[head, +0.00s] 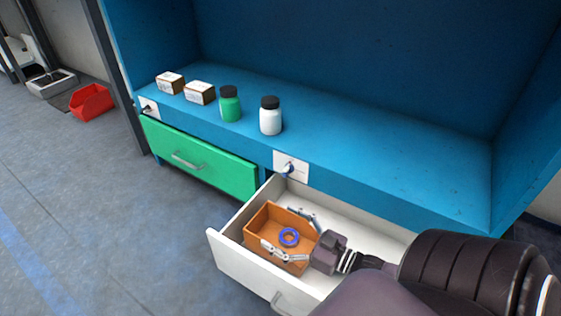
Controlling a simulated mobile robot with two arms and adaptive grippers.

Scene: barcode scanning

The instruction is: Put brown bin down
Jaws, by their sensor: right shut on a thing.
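The brown bin (269,217) is an open orange-brown box inside the open white drawer (228,254). Whether the bin's underside touches the drawer floor cannot be seen. My left gripper is not in view.
A blue workbench (350,140) holds two small boxes (200,92), a green jar (230,105) and a white jar (270,117). A green drawer (200,160) is shut at left. A red bin (92,102) lies on the floor. Drawer space right of the bin is partly covered by my arm.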

